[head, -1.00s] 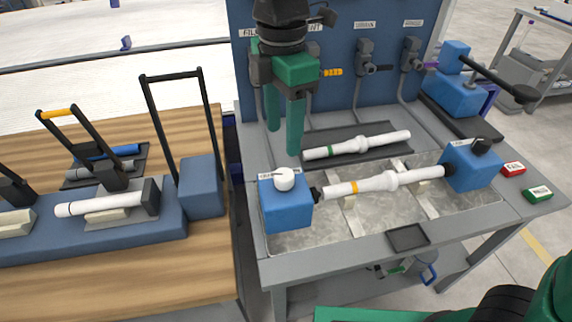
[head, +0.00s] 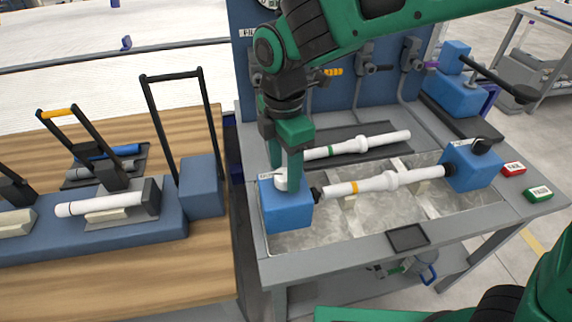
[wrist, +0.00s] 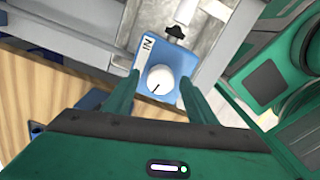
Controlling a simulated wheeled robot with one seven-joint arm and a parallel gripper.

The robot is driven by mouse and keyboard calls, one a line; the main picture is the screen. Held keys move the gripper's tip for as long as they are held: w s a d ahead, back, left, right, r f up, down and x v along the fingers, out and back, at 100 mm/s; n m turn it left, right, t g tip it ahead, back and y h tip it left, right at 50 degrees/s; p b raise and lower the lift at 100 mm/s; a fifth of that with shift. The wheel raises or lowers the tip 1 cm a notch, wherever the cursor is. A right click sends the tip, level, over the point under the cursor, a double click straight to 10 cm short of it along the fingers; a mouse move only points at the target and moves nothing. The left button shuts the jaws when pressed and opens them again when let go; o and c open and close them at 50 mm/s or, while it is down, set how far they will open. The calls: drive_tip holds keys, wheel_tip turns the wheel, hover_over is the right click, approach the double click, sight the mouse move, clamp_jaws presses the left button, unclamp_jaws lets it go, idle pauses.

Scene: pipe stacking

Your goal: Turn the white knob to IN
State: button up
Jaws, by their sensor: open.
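The white knob (head: 280,184) sits on top of the blue block (head: 287,212) at the left end of the tray. In the wrist view the knob (wrist: 160,78) is round, with a short dark mark pointing down-left. An "IN" label (wrist: 147,44) lies on the block above the knob there. My gripper (head: 284,172) is open and pointing down at the knob. In the wrist view its green fingers stand on the left and right of the knob, with gaps visible between. In the head view a finger partly hides the knob.
A white pipe with an orange band (head: 390,181) lies across the metal tray between the left block and another blue block (head: 470,166). A second white pipe (head: 362,145) lies behind it on a dark mat. The bench's back panel (head: 340,85) carries several valves.

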drive_tip(key=c, duration=1.1)
drive_tip(key=shift+o, duration=0.2)
